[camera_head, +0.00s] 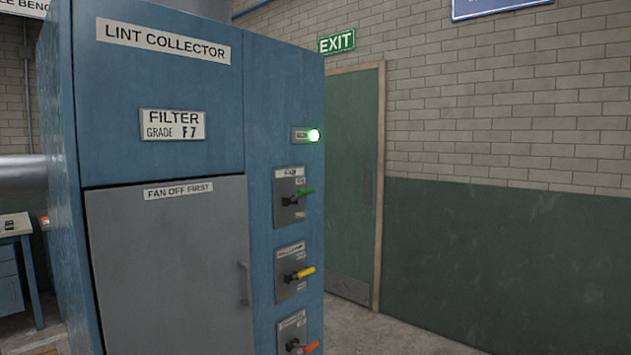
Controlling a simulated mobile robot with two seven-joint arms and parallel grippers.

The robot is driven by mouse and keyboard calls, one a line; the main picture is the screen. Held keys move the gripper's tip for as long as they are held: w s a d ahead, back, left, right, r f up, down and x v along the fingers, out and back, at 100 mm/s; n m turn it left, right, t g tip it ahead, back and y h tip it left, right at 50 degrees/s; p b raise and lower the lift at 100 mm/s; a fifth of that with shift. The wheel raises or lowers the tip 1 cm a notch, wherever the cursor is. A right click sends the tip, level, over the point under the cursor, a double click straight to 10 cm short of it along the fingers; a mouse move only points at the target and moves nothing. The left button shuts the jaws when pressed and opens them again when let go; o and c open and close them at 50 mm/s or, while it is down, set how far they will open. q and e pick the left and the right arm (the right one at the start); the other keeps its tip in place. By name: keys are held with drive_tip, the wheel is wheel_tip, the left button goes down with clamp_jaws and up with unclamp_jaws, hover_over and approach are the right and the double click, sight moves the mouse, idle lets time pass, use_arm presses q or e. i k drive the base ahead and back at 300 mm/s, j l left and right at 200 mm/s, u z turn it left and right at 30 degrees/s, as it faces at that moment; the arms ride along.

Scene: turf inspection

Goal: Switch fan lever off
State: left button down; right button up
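The fan lever (303,192) has a green handle on a dark grey plate labelled FAN (288,174), on the right part of the blue lint collector cabinet (160,70). Its handle points right and slightly up, towards the upper small label, which is too small to read surely. Below it are a yellow-handled lever (305,272) and an orange-handled lever (309,347), the latter near the bottom edge. A small lamp (314,136) above the fan lever glows green-white. Neither of my grippers shows in the head view.
A grey door (170,270) marked FAN OFF FIRST, with a vertical handle (246,283), is shut on the cabinet front. A green exit door (350,180) stands behind at right. Bare floor (390,335) shows at lower right. A workbench (15,260) is at far left.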

sight(301, 192)
drive_tip(key=i+l, duration=1.2)
drive_tip(key=l, duration=0.1)
